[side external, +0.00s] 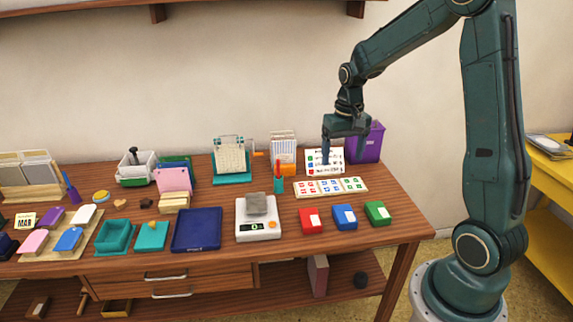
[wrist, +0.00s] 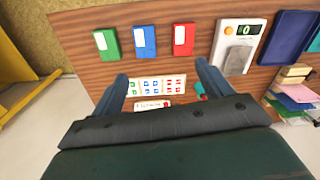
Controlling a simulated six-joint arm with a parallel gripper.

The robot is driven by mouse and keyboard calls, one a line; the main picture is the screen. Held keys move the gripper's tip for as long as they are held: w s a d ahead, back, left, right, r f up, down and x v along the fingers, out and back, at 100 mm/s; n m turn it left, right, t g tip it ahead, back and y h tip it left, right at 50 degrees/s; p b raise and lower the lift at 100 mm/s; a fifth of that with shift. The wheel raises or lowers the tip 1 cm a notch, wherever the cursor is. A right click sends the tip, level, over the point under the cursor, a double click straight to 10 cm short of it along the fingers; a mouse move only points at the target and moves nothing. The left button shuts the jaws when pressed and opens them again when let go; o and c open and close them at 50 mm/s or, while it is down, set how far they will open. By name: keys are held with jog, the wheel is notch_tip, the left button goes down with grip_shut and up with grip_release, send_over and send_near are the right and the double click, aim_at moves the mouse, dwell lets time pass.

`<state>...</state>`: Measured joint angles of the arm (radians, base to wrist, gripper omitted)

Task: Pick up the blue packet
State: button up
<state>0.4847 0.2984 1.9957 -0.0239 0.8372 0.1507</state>
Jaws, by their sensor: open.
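The blue packet (side external: 344,216) lies on the wooden table near its front right, between a red packet (side external: 311,220) and a green packet (side external: 377,213). It has a white label. In the wrist view the blue packet (wrist: 145,41) shows between the green packet (wrist: 106,42) and the red packet (wrist: 183,39). My gripper (side external: 326,160) is above the back right of the table, behind the packets and apart from them. In the wrist view its two fingers (wrist: 160,84) are spread wide with nothing held between them.
A card with coloured stamp marks (side external: 330,187) lies behind the packets. A white scale (side external: 258,228) with a grey block stands left of the red packet. A purple bin (side external: 369,143) stands at the back right. The table is bare right of the green packet.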

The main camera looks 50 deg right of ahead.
jog(key=d+f+m+g+y, duration=0.1)
jog(key=d+f+m, duration=0.1)
jog(key=d+f, duration=0.4)
notch_tip(320, 180, down, 2)
jog(key=shift+d+f, duration=0.15)
jog(key=shift+f, duration=0.1)
jog(key=shift+w, duration=0.1)
send_over(345, 213)
jog(key=shift+w+d+f, duration=0.1)
jog(key=shift+d+f, duration=0.05)
jog(key=shift+f, duration=2)
jog(key=shift+w+d+f, duration=0.1)
jog(key=shift+f, duration=2)
jog(key=shift+f, duration=0.1)
jog(key=shift+s+a+f, duration=0.1)
jog(key=shift+a+f, duration=0.05)
jog(key=shift+f, duration=1.1)
jog(key=shift+s+a+f, duration=0.1)
jog(key=shift+f, duration=1.1)
jog(key=c, duration=1.1)
